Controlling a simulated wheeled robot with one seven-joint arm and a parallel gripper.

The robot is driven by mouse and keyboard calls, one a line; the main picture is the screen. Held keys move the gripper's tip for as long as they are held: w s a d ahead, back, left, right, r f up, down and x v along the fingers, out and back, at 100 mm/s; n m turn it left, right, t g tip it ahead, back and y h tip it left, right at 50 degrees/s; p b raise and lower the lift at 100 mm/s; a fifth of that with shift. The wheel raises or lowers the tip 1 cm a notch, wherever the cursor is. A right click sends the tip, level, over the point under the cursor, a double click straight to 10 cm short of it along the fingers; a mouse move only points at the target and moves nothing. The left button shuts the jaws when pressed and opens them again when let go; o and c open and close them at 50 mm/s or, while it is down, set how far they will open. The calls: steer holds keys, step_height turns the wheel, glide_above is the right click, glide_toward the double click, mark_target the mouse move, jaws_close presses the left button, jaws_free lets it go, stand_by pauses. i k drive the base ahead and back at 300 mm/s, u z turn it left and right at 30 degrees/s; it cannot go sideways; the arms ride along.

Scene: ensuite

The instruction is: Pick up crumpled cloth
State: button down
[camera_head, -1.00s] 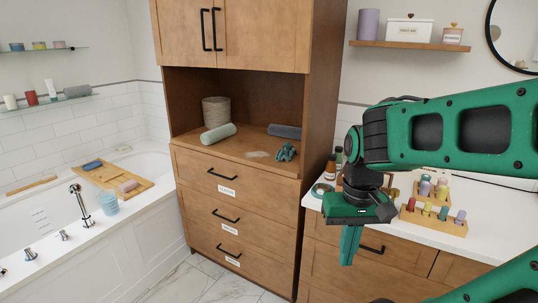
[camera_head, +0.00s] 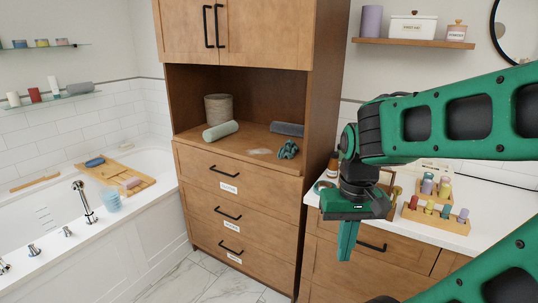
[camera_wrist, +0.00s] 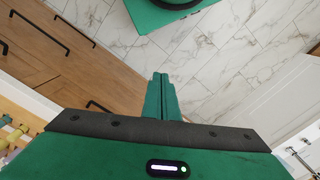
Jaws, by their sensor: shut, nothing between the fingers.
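A crumpled teal cloth (camera_head: 287,149) lies on the wooden shelf of the cabinet niche, near its front right edge. My gripper (camera_head: 345,258) hangs pointing down in front of the drawers of the counter, to the right of the cloth and lower than it. In the wrist view my gripper (camera_wrist: 161,76) has its two green fingers together with nothing between them. The cloth is not in the wrist view.
On the shelf (camera_head: 236,142) are a woven basket (camera_head: 218,108), a pale green rolled towel (camera_head: 220,130) and a grey rolled towel (camera_head: 287,129). The cabinet's right side panel (camera_head: 328,110) stands beside the cloth. A wooden rack of bottles (camera_head: 436,216) stands on the white counter.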

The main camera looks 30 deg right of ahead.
mark_target(290, 147)
steer(key=k, duration=0.65)
steer(key=z, duration=0.3)
steer(key=i, duration=1.6)
steer(key=u, duration=0.45)
